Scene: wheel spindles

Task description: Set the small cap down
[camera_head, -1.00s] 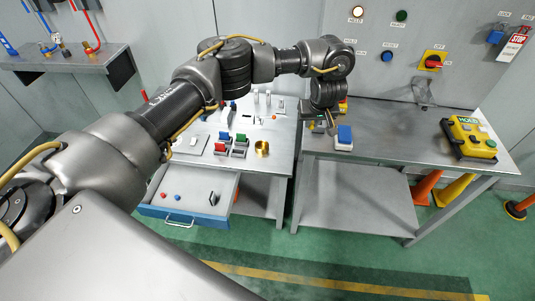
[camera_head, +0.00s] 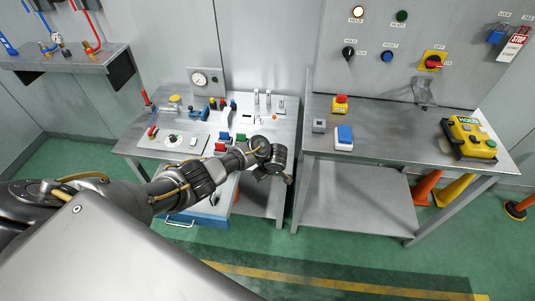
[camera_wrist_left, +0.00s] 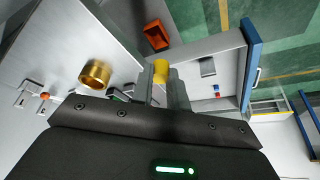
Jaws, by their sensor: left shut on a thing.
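The small cap (camera_wrist_left: 161,69) is yellow and sits between the fingertips of my left gripper (camera_wrist_left: 163,80) in the left wrist view. The gripper is shut on it and holds it beside the table's edge and the open drawer. In the head view my left gripper (camera_head: 281,176) is at the front right corner of the left table, and the cap cannot be made out there. A hollow brass cylinder (camera_wrist_left: 95,73) stands on the tabletop, left of the cap in the left wrist view and apart from it. My right gripper is not in view.
The open drawer (camera_wrist_left: 246,45) has a blue front and holds small red and blue pieces (camera_wrist_left: 215,92). Red and green blocks (camera_head: 223,137) stand on the left table (camera_head: 283,128). The right table (camera_head: 385,140) carries a blue-topped block (camera_head: 344,137) and a yellow control box (camera_head: 469,138).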

